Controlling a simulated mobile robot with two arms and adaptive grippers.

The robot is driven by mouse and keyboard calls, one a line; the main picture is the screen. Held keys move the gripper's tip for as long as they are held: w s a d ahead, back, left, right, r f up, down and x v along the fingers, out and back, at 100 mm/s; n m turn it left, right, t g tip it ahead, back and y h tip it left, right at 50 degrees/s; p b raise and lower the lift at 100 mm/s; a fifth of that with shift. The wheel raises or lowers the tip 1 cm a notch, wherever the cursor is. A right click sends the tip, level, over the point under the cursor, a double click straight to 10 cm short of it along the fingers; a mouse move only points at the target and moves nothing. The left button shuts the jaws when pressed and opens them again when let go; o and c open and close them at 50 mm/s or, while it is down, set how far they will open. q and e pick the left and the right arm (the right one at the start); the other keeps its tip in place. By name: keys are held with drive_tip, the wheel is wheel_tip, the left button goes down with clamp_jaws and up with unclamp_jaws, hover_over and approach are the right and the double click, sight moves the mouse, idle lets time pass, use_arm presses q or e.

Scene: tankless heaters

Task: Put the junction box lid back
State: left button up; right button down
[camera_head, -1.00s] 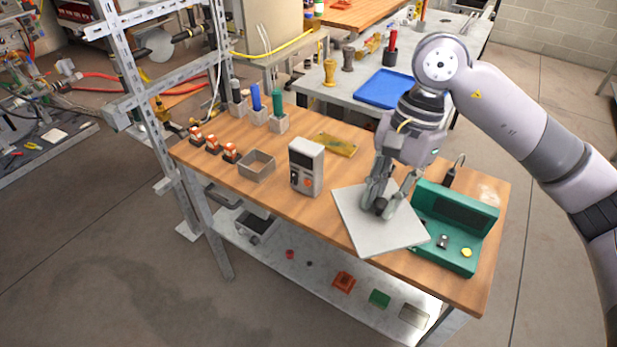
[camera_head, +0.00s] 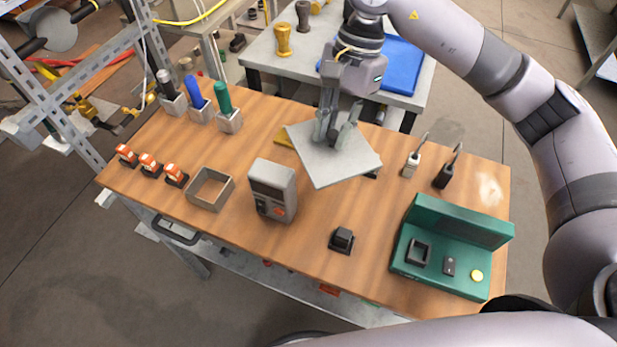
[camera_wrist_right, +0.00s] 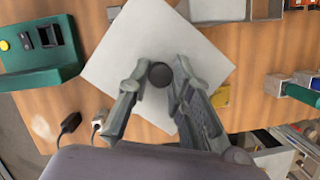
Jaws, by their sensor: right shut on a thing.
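The lid (camera_head: 338,172) is a light grey square plate with a dark round knob (camera_wrist_right: 159,75). My right gripper (camera_head: 336,136) is shut on that knob and holds the plate about level above the back middle of the table. The right wrist view also shows the plate (camera_wrist_right: 108,72) below the fingers. A small open-topped grey square box (camera_head: 203,202) stands to the left; I cannot tell whether it is the junction box. The plate hides part of the table beneath it. My left gripper is not in view.
A grey meter (camera_head: 273,188) stands left of centre. A black block (camera_head: 342,240) sits in front of the plate, a green console (camera_head: 440,262) at right.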

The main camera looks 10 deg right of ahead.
wheel_tip(320, 180, down, 13)
drive_tip(key=p, duration=0.2)
drive_tip(key=shift+r+p, duration=0.1)
drive_tip(key=shift+p, duration=0.25)
wheel_tip(320, 180, down, 3)
drive_tip(key=shift+f+p, duration=0.2)
drive_tip(key=shift+p, duration=0.25)
drive_tip(key=shift+f, duration=0.25)
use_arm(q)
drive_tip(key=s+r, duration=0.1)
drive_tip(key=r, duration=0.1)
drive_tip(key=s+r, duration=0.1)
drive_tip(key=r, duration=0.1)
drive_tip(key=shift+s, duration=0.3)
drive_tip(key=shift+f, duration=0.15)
use_arm(e)
drive_tip(key=shift+f, duration=0.1)
drive_tip(key=c, duration=1.9)
unclamp_jaws()
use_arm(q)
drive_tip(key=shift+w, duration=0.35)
use_arm(e)
drive_tip(key=o, duration=0.5)
drive_tip(key=shift+c, duration=0.2)
